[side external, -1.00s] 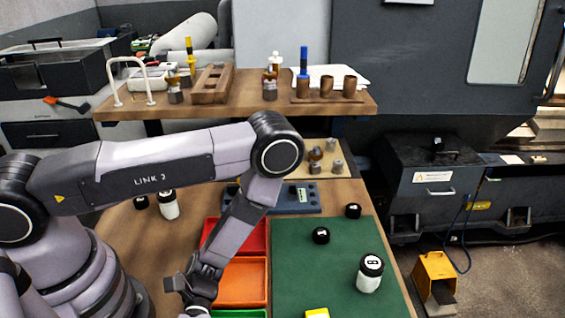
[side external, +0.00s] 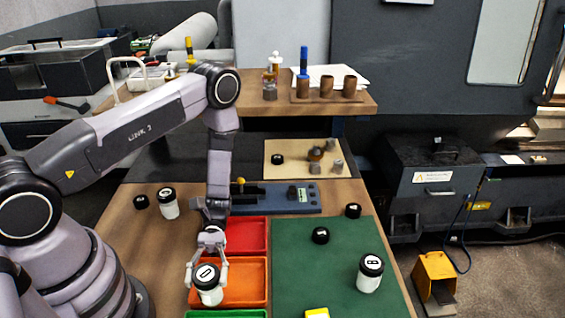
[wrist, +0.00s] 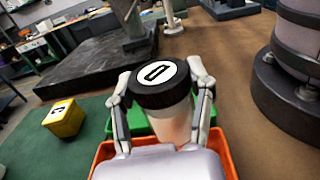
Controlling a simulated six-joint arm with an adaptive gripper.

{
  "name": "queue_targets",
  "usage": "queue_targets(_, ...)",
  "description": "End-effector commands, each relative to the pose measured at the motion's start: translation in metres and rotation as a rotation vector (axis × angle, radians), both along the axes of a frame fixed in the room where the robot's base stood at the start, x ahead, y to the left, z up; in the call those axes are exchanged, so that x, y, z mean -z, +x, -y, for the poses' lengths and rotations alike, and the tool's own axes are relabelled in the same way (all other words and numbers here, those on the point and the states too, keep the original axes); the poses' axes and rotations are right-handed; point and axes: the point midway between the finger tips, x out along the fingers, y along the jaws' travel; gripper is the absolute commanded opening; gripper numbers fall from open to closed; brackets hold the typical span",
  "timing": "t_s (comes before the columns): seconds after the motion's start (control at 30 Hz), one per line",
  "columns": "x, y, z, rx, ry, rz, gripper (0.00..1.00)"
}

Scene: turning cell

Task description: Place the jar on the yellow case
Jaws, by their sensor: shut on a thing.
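My gripper (side external: 207,272) is shut on a white jar (side external: 208,296) with a black lid. The lid bears a white disc with a letter like D, clear in the wrist view (wrist: 158,82). The fingers (wrist: 160,100) are on both sides of the jar, which is slightly tilted. In the side view the jar overlaps the left edge of the orange tray; its height above it is hard to tell. The yellow case (wrist: 63,118) is a small lettered block on the green mat. In the side view it (side external: 317,313) is cut off by the bottom edge.
Red (side external: 247,234), orange (side external: 263,290) and green (side external: 240,313) trays lie left of the green mat (side external: 300,265). A third jar (side external: 168,208) is at left.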

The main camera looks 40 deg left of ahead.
Motion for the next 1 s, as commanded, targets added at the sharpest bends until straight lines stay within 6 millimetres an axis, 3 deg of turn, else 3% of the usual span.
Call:
queue_targets(0.17,-0.017,0.018,0.039,-0.115,0.011,-0.015,0.14)
queue_targets(0.3,-0.041,0.043,0.094,-0.297,0.019,-0.026,0.14)
queue_targets(0.5,-0.071,0.074,0.154,-0.553,0.014,-0.02,0.14)
queue_targets(0.77,-0.091,0.095,0.186,-0.739,0.001,0.0,0.14)
queue_targets(1.0,-0.059,0.098,0.188,-0.765,0.002,0.001,0.14)
